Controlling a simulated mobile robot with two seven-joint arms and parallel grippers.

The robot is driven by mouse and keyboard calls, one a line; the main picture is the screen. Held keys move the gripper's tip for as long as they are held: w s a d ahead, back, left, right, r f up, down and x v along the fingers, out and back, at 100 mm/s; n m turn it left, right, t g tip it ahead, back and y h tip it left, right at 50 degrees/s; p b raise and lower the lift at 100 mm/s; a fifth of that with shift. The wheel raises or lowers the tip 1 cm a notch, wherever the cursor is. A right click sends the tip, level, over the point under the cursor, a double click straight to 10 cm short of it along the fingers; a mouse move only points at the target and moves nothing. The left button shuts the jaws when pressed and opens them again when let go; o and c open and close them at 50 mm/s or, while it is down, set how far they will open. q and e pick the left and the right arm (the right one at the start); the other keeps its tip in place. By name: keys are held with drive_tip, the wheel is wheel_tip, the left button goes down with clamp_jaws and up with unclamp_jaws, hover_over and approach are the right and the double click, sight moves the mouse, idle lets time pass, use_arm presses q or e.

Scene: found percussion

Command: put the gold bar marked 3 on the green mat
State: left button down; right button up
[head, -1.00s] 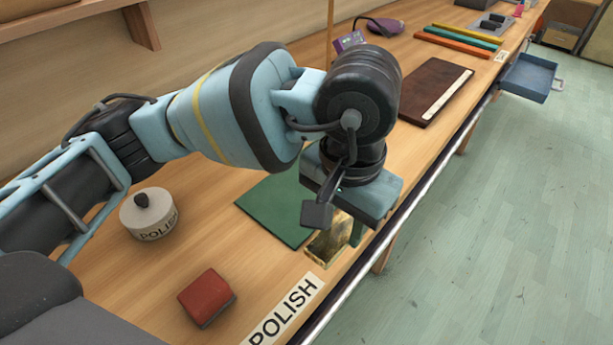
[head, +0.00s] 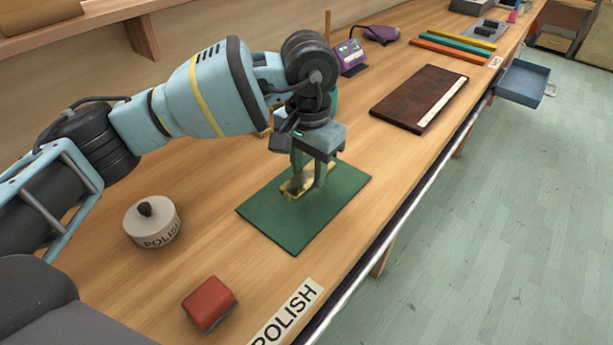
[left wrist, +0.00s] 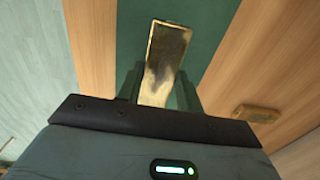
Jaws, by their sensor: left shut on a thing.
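My left gripper (head: 308,178) is shut on a gold bar (head: 293,188) over the middle of the green mat (head: 290,234). The bar is at or just above the mat's surface; I cannot tell whether it touches. In the left wrist view the held bar (left wrist: 166,45) lies lengthwise between the fingers, with the green mat (left wrist: 213,25) behind it. Its face looks tarnished and I can read no number on it. A second gold bar (left wrist: 257,113) lies on the wood beside the mat, mostly hidden behind my arm in the head view. My right gripper is not in view.
A white POLISH pot (head: 152,224) and a red block (head: 208,303) stand left of and in front of the mat. A POLISH label (head: 287,312) lies near the bench's front edge. A dark brown board (head: 418,97) lies farther along, with clear wood between.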

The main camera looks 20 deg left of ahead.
sight(306, 171)
use_arm(q)
drive_tip(key=shift+w+a, duration=0.3)
drive_tip(key=shift+w, duration=0.05)
drive_tip(key=shift+f, duration=1.7)
drive_tip(key=shift+f, duration=0.2)
drive_tip(key=c, duration=0.9)
unclamp_jaws()
wheel_tip(306, 171, up, 12)
drive_tip(key=shift+r, duration=0.15)
